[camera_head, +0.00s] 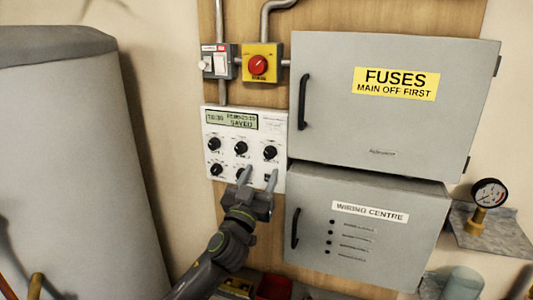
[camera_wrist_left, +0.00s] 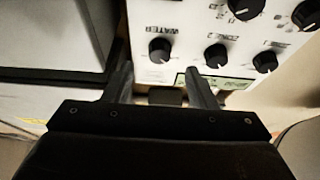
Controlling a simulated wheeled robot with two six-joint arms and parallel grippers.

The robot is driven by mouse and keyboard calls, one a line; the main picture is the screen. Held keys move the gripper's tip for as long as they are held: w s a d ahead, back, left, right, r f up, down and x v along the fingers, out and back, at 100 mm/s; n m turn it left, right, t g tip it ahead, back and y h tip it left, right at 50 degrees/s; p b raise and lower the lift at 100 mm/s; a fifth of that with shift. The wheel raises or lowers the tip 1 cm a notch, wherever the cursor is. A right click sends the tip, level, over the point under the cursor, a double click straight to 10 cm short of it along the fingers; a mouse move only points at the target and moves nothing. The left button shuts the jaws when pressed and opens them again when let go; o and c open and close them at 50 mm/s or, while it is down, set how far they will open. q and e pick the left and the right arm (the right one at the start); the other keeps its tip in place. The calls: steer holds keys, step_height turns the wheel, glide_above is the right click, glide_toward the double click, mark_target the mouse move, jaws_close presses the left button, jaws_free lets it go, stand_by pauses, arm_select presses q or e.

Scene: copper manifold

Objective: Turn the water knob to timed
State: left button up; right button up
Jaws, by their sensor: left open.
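The white control panel (camera_head: 231,132) hangs on the wooden board, with a lit display and two rows of black knobs. The water knob (camera_wrist_left: 160,50), labelled WATER, is in the left wrist view, beyond and roughly between my fingers. In the head view it appears to be the upper right knob (camera_head: 270,153). My left gripper (camera_head: 257,177) is open in front of the panel's lower right; it also shows in the left wrist view (camera_wrist_left: 160,78). No contact with the knob is visible. Its setting marks are too small to read. My right gripper is out of view.
The grey fuse cabinet (camera_head: 385,125) and wiring centre cabinet (camera_head: 370,235) stand right of the panel, with protruding handles. A red knob on a yellow box (camera_head: 261,64) is above. A large grey tank (camera_head: 75,170) stands left. A pressure gauge (camera_head: 488,193) is far right.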

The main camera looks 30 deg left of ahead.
mark_target(268, 156)
arm_select(q)
steer(key=shift+p+x, duration=0.7)
steer(key=shift+x, duration=2)
steer(key=shift+c, duration=0.2)
steer(key=c, duration=0.9)
